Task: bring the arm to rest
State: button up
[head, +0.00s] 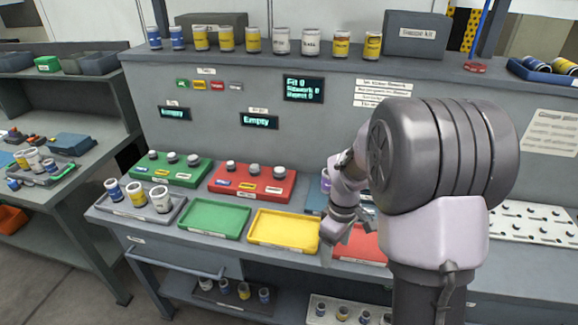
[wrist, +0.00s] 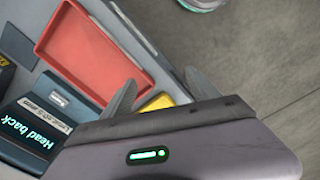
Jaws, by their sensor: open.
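My gripper (head: 343,243) hangs over the front of the bench, between the yellow tray (head: 283,229) and the red tray (head: 362,246) in the head view. In the wrist view its two fingers (wrist: 160,92) are spread apart with nothing between them. The empty red tray (wrist: 98,50) lies beyond one finger, and a corner of the yellow tray (wrist: 157,103) shows between the fingers. My arm bulks large at the right of the head view and hides part of the bench behind it.
A green tray (head: 214,219) is empty. A grey tray (head: 135,207) holds three cups. A green block (head: 168,170) and a red block (head: 252,183) carry grey-topped pieces. A shelf (head: 320,62) with several jars runs above. Open floor (wrist: 270,70) lies beside the bench.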

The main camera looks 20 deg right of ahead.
jog(key=s+a+r+m+t, duration=0.25)
jog(key=a+r, duration=0.25)
jog(key=r, duration=0.4)
jog(key=s+a+r+m+t+y, duration=0.1)
jog(key=s+a+r+m, duration=0.3)
jog(key=s, duration=0.4)
jog(key=s+a+r+m+t+y, duration=0.1)
jog(key=s+a+r+m+t, duration=0.1)
jog(key=s+a+r+m, duration=0.3)
jog(key=s+r, duration=0.1)
jog(key=s, duration=0.2)
jog(key=shift+s+a, duration=0.4)
